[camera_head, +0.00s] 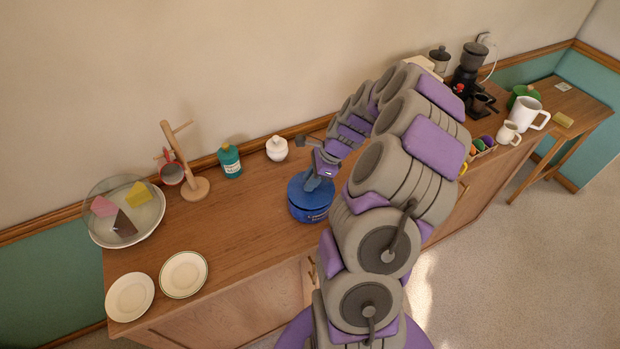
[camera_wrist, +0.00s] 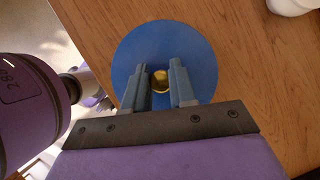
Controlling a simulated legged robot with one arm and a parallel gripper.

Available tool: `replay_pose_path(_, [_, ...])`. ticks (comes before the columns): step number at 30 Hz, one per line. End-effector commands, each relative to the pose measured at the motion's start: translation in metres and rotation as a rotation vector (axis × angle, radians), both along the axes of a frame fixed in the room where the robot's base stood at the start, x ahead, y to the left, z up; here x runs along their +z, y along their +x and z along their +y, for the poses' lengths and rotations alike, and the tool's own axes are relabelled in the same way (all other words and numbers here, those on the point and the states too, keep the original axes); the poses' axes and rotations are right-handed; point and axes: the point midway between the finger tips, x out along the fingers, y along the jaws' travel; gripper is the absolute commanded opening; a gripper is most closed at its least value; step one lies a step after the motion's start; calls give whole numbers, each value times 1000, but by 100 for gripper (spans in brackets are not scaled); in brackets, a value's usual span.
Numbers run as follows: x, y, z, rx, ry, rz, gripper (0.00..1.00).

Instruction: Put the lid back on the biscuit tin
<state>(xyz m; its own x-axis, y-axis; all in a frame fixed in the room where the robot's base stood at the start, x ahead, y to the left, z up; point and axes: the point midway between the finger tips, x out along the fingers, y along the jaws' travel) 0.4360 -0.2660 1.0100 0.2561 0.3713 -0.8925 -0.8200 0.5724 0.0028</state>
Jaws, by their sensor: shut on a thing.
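The round blue biscuit tin (camera_head: 313,214), with pale lettering on its side, stands upright on the wooden counter in the head view. Its blue lid (camera_head: 297,190) is over the top of the tin, roughly level. I cannot tell whether it rests on the rim or is held just above it. My gripper (camera_head: 316,180) reaches down over the lid. In the wrist view the lid (camera_wrist: 165,38) is a wide blue disc with a gold knob (camera_wrist: 161,79) at its middle. My gripper (camera_wrist: 161,85) is shut on this knob. The lid hides the tin there.
The wooden counter (camera_head: 243,230) is clear left of the tin. Behind it stand a white lidded jar (camera_head: 277,148), a teal jar (camera_head: 230,162) and a wooden mug stand (camera_head: 195,188). Plates (camera_head: 183,275) lie front left. A coffee grinder (camera_head: 470,65) and mugs stand far right.

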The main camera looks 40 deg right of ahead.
Motion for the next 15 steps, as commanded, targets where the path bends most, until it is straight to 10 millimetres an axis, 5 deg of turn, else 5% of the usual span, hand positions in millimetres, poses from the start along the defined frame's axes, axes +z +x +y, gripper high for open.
replay_pose_path(15, [0, 0, 0, 1, 1, 1, 0])
